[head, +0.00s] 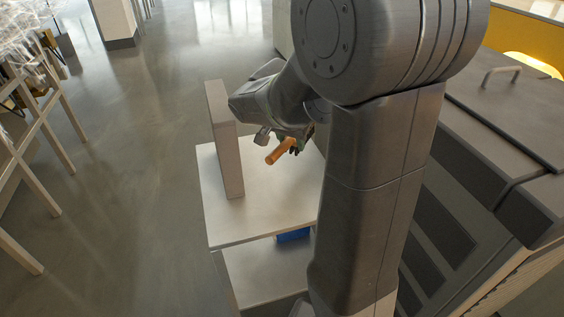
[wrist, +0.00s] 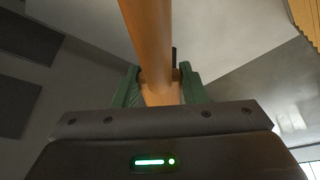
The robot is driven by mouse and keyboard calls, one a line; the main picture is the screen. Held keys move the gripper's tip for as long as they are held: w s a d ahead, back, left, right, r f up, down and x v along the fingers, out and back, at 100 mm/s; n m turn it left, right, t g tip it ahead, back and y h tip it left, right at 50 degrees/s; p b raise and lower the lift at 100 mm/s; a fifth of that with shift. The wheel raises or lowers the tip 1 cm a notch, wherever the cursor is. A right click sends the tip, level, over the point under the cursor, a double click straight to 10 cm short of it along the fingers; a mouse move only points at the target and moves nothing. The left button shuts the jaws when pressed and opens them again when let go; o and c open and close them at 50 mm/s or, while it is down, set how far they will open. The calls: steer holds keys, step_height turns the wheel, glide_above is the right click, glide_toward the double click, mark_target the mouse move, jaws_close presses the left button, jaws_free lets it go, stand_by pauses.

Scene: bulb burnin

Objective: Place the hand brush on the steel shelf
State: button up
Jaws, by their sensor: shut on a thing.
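The hand brush shows as an orange-brown wooden handle (head: 281,151) in the head view, tilted and held above the steel shelf. My gripper (head: 298,139) is shut on it, partly hidden behind my arm. In the wrist view the handle (wrist: 150,45) runs up from between the green fingers of my gripper (wrist: 162,86). A small dark part shows behind it; the bristles cannot be made out clearly. The steel shelf (head: 262,207) is a pale unit with a top board and a lower board (head: 262,270). My arm covers its right side.
A tall, narrow pale box or panel (head: 225,150) stands upright on the shelf's left side, close to my gripper. A blue thing (head: 293,236) sits on the lower board. A grey cabinet (head: 510,110) stands at right. Open floor (head: 130,190) lies to the left, beside a wooden rack (head: 35,130).

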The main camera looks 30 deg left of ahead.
mark_target(283, 144)
step_height(283, 144, down, 9)
steer(key=shift+s+r+b, duration=0.1)
steer(key=shift+r+b, duration=0.1)
steer(key=shift+b, duration=0.55)
steer(key=shift+f, duration=0.25)
steer(key=o, duration=0.9)
steer(key=shift+r, duration=0.1)
steer(key=p+v, duration=0.2)
steer(key=v, duration=1)
steer(key=shift+r, duration=0.2)
steer(key=shift+f, duration=0.15)
